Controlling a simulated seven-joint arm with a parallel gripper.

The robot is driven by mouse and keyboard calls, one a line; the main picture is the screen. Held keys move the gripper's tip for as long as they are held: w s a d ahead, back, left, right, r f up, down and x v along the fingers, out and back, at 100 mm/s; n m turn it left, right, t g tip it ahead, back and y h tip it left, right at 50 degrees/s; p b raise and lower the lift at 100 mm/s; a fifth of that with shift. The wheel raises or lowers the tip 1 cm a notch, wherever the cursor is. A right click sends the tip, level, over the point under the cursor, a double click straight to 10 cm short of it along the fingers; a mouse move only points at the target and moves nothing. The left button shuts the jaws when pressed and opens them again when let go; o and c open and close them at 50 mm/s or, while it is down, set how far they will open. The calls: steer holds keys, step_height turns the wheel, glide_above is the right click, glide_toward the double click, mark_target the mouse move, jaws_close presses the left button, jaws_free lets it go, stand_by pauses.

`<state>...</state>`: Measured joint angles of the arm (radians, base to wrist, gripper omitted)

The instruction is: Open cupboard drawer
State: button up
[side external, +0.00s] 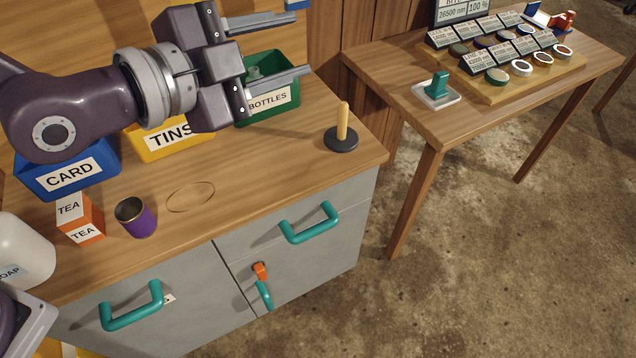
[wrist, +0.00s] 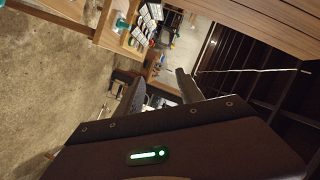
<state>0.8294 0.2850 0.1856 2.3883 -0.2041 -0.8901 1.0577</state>
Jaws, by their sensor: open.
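The grey cupboard (side external: 335,262) stands under the wooden counter in the side external view. A drawer front at its upper right carries a teal handle (side external: 310,224), and the drawer looks closed. Another teal handle (side external: 132,306) is on the front at the left. My gripper (side external: 290,48) is open and empty, above the back of the counter, well above and behind the drawer handles. Its fingers also show in the wrist view (wrist: 160,95), pointing away from the cupboard fronts.
On the counter stand a blue CARD bin (side external: 75,172), a yellow TINS bin (side external: 165,142), a green BOTTLES bin (side external: 285,105), a peg on a black base (side external: 342,138), a purple cup (side external: 136,218) and a TEA box (side external: 80,218). Floor before the cupboard's right side is clear.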

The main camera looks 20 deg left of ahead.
glide_toward(311, 234)
steer(key=x, duration=0.5)
steer(key=shift+w+d+r, duration=0.1)
steer(key=shift+w+r, duration=0.05)
steer(key=shift+w, duration=0.05)
steer(key=x, duration=0.6)
steer(key=shift+d+f, duration=0.1)
steer(key=shift+f, duration=0.2)
steer(key=shift+w+d+f, duration=0.1)
steer(key=shift+w+d, duration=0.1)
steer(key=shift+w, duration=0.3)
jaws_close()
